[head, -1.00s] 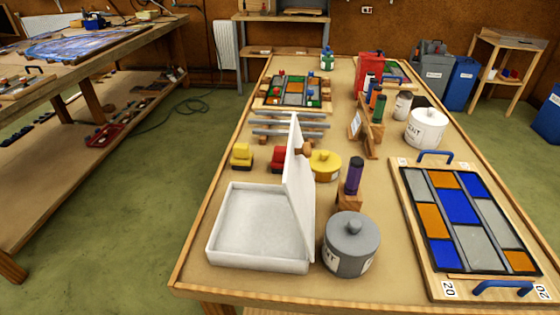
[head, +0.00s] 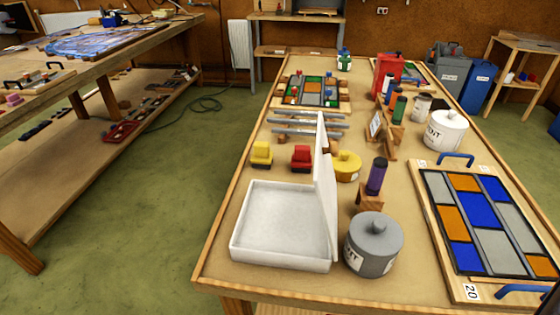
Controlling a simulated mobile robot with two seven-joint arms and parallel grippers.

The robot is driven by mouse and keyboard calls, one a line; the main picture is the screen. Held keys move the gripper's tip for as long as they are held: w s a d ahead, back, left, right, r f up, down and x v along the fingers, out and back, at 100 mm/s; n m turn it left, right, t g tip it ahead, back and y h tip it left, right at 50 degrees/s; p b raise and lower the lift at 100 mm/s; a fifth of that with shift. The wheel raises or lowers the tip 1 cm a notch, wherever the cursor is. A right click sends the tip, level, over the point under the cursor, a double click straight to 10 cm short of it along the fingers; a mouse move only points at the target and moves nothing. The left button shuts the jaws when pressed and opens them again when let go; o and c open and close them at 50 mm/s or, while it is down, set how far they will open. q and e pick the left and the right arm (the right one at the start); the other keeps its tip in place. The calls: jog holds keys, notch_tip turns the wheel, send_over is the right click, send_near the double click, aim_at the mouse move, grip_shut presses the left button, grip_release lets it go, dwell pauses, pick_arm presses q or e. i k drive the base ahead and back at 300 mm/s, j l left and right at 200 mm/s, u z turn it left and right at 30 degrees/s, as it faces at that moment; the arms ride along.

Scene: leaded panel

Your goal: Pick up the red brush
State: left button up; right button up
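The likely red brush (head: 302,157) is a small red block with a dark lower edge, on the wooden table (head: 238,208). It sits behind the open white box (head: 280,256), just left of the box's raised lid (head: 325,195). A similar yellow one (head: 261,154) stands to its left, with a gap between them. Neither of my grippers shows in the head view.
A yellow lidded pot (head: 347,166) stands right of the lid. Grey bars (head: 305,124) lie behind the brush. A leaded panel (head: 475,240) lies at right.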

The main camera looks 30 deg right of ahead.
aim_at(301, 161)
jog(key=i+j+u, duration=0.25)
jog(key=j, duration=0.25)
jog(key=i+j+u, duration=0.25)
jog(key=j, duration=0.25)
jog(key=i+j+u, duration=0.2)
jog(key=i+j, duration=0.2)
jog(key=i+z, duration=0.25)
jog(key=z, duration=0.15)
jog(key=i+z, duration=0.25)
jog(key=z, duration=0.15)
jog(key=i+j+z, duration=0.15)
jog(key=z, duration=0.25)
jog(key=i+j+z, duration=0.2)
jog(key=z, duration=0.15)
jog(key=i+z, duration=0.2)
jog(key=z, duration=0.25)
jog(key=i+j+z, duration=0.1)
jog(key=z, duration=0.35)
jog(key=i+j+z, duration=0.15)
jog(key=z, duration=0.25)
jog(key=i+j+z, duration=0.2)
jog(key=z, duration=0.25)
